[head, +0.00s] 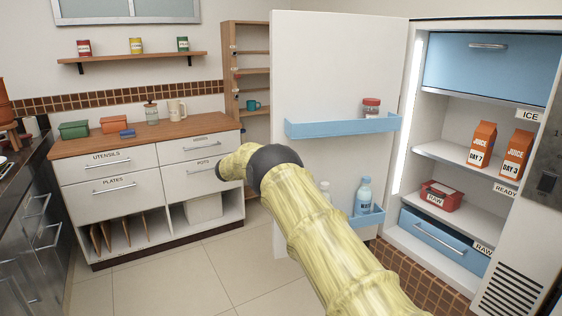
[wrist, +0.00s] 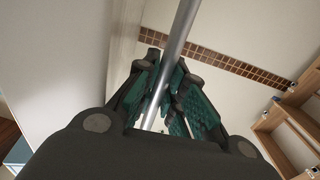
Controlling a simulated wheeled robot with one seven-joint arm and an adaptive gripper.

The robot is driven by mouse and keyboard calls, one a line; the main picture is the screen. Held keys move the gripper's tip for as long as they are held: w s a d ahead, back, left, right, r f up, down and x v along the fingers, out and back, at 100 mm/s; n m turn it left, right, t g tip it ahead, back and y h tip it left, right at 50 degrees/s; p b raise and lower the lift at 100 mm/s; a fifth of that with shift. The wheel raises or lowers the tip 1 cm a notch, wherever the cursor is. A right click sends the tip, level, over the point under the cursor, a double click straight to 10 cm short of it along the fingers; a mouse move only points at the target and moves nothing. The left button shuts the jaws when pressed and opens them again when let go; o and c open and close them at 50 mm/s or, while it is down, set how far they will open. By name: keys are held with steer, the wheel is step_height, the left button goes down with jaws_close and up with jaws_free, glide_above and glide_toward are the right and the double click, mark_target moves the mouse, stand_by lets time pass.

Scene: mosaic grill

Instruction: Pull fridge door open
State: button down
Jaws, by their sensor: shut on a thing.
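The white fridge door (head: 335,70) stands wide open in the head view, swung out to the left of the fridge. Its inner side faces me, with blue shelves holding a jar and bottles. In the wrist view my gripper (wrist: 163,95) is shut on a grey metal bar, the door handle (wrist: 182,35), which passes between its green-padded fingers. The pale door face (wrist: 65,60) shows at the left of that view. In the head view my arm reaches forward, and my gripper is hidden behind the door.
The fridge inside (head: 440,130) holds juice cartons (head: 482,145), a red container (head: 440,196) and blue drawers. A counter with drawers (head: 150,165) stands at the left, and a wooden shelf unit (head: 245,80) behind the door. The tiled floor (head: 190,275) between is clear.

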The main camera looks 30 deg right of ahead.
steer(key=c, duration=1.5)
jaws_free()
steer(key=shift+s+d, duration=0.1)
steer(key=shift+d, duration=0.05)
steer(key=a, duration=0.8)
steer(key=w+a, duration=0.1)
steer(key=a, duration=0.3)
steer(key=shift+a, duration=0.4)
